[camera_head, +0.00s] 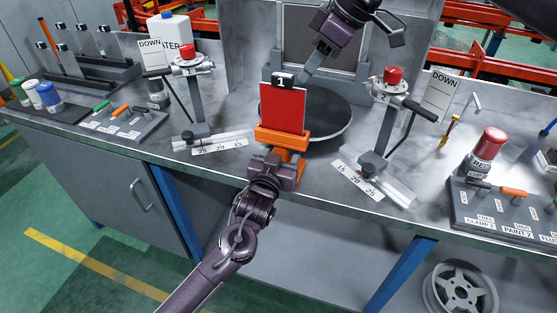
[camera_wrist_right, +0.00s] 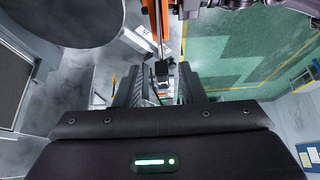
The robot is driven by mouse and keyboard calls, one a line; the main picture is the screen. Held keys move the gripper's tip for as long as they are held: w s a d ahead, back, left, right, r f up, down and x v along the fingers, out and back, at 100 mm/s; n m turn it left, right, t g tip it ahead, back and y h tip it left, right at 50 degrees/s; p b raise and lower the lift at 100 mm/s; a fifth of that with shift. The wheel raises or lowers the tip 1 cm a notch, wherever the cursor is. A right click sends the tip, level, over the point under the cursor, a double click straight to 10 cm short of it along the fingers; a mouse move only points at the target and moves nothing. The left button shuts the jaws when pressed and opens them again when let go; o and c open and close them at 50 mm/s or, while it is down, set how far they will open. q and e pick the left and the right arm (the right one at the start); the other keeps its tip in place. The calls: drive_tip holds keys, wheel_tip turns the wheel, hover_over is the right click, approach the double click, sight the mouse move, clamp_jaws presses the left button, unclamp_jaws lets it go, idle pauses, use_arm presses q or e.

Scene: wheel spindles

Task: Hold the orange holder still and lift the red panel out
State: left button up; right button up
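The red panel (camera_head: 283,107) stands upright in the orange holder (camera_head: 290,137) near the bench's front edge. A black piece (camera_head: 284,79) sits at its top edge. My left gripper (camera_head: 279,160) comes from below and appears shut on the front of the orange holder; its fingertips are partly hidden. My right gripper (camera_head: 322,52) is above and behind the panel, to the right. In the right wrist view its two fingers (camera_wrist_right: 161,82) are apart, with a small black block between them and a gap on each side. Orange parts show beyond them.
A dark round plate (camera_head: 330,115) lies behind the holder. Stands with red knobs (camera_head: 187,50) (camera_head: 393,76) flank it. Scale strips (camera_head: 220,146) (camera_head: 361,180) lie on both sides. A red can (camera_head: 488,145) and a tool block (camera_head: 500,210) are at the right.

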use_arm(q)
drive_tip(key=shift+w+d, duration=0.15)
drive_tip(key=shift+w, duration=0.2)
clamp_jaws()
use_arm(e)
drive_tip(key=shift+o, duration=0.4)
drive_tip(key=shift+o, duration=0.2)
